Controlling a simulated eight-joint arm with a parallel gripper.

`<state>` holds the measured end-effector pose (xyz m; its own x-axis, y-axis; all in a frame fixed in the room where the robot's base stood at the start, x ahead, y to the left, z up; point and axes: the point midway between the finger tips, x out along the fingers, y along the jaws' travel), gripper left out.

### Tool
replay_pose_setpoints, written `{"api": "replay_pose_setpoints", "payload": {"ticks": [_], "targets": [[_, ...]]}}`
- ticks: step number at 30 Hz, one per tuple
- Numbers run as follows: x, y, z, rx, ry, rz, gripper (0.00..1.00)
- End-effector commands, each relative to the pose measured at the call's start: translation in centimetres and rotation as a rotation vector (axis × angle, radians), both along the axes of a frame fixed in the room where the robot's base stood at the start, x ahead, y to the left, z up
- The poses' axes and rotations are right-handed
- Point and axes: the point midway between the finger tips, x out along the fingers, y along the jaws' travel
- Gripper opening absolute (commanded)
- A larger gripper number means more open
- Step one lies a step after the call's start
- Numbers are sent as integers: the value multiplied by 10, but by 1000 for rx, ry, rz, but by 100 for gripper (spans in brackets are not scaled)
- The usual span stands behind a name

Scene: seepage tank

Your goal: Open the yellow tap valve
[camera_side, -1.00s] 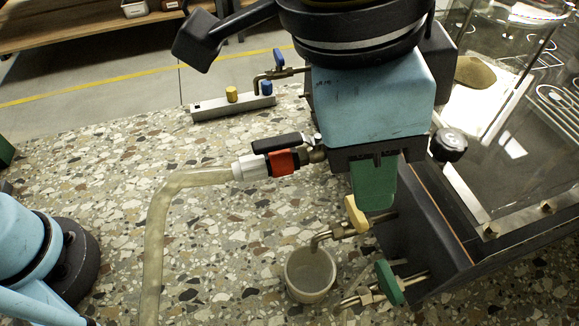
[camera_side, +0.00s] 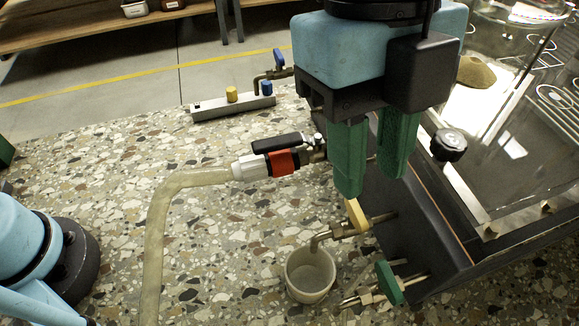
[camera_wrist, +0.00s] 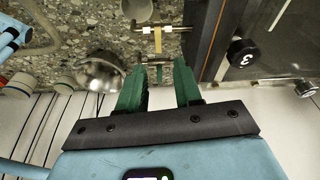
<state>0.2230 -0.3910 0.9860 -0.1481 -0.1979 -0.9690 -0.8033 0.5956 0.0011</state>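The yellow tap valve (camera_side: 356,215) is a small yellow lever on a brass tap at the tank's dark side wall, above a pale cup (camera_side: 310,274). The yellow lever also shows at the top of the wrist view (camera_wrist: 157,39), beyond my fingertips. My gripper (camera_side: 373,186), with a light blue body and green fingers, is open and empty. Its nearer fingertip appears just above the yellow lever in the side view; I cannot tell whether they touch. In the wrist view the fingers (camera_wrist: 160,66) stand apart, with a brass fitting seen between their tips.
A green-handled tap (camera_side: 390,283) sits below the yellow one. A red hose valve with a black lever (camera_side: 284,161) and a clear hose (camera_side: 157,240) lie to the left. A rail with blue and yellow knobs (camera_side: 232,105) stands behind.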

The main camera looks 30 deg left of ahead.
Motion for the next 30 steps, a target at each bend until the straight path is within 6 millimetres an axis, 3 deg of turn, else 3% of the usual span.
{"api": "replay_pose_setpoints", "payload": {"ticks": [4, 12, 18, 30], "targets": [[1, 0, -3, -1, 0, -159, 34], [1, 0, -39, -2, 0, -149, 34], [1, 0, -55, -1, 0, -148, 34], [1, 0, -60, -1, -1, -147, 34]]}}
